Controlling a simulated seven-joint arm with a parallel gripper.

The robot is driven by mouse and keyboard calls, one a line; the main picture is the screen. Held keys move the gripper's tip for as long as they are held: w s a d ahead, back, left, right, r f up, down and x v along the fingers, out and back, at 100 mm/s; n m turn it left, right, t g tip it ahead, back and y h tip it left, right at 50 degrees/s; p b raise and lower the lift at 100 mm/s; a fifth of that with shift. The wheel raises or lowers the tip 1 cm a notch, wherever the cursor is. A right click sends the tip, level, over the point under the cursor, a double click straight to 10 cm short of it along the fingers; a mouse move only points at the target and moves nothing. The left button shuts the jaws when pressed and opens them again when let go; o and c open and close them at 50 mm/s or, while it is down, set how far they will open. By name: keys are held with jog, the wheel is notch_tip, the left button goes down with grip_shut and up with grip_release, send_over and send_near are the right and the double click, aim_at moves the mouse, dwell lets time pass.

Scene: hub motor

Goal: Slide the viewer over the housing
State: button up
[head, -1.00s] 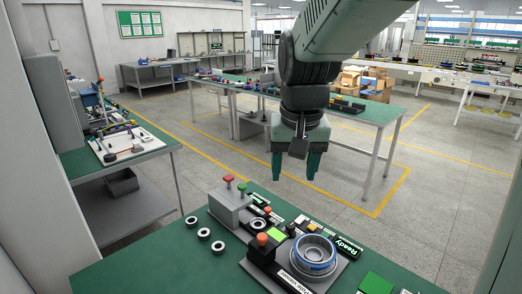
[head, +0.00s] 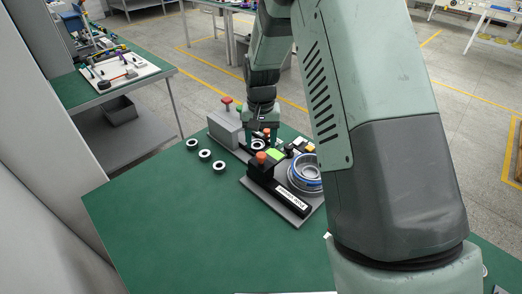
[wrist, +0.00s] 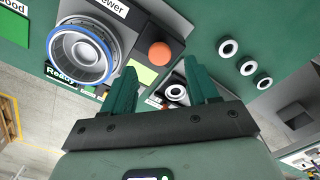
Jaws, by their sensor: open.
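The housing, a round metal part with a blue ring (head: 305,174), sits on a dark base plate; my arm partly hides it in the head view. It shows whole in the wrist view (wrist: 81,52). To its left is the viewer, a black block (head: 261,172) with an orange knob (head: 261,157), beside a white label that ends in "ewer" in the wrist view. The knob also shows in the wrist view (wrist: 160,54). My gripper (head: 262,134) is open and empty, pointing down behind the viewer. In the wrist view its fingers (wrist: 160,68) are apart, with the knob beyond the tips.
Three dark rings with white centres (head: 205,155) lie on the green table (head: 165,215) left of the base plate. A similar ring (wrist: 176,92) sits in a fixture near the fingers. A grey box with a red button (head: 226,128) stands behind. The table's front left is clear.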

aim_at(261, 154)
jog(key=shift+f, duration=2.4)
grip_shut()
